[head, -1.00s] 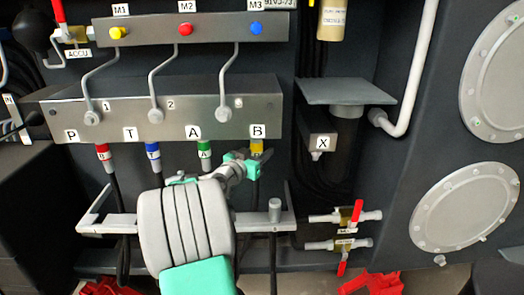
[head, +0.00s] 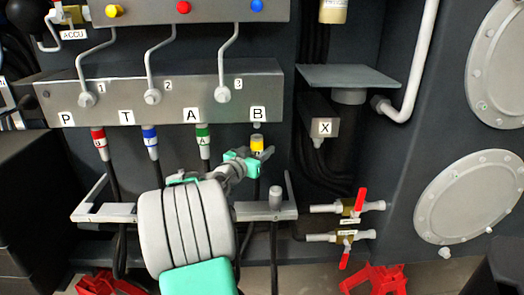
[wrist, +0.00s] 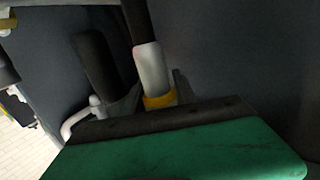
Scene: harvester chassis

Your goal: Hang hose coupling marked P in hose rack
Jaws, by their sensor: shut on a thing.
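My gripper (head: 246,163) is shut on the coupling with the yellow band (head: 257,144). That coupling is just below the port marked B, with a small gap between them, and its hose hangs down. Its own mark is too small to read. In the wrist view its yellow band (wrist: 160,101) and pale sleeve show beyond the green gripper part. A red coupling (head: 99,141) sits under the port marked P; its label is not legible. The grey hose rack (head: 105,213) runs low across the front, with upturned ends; my arm hides its middle.
A blue coupling (head: 150,140) and a green coupling (head: 203,139) sit under ports T and A. A grey shelf (head: 347,76) and the X block (head: 322,128) stand to the right. Two red-handled valves (head: 349,208) are low at right. Hoses hang behind the rack.

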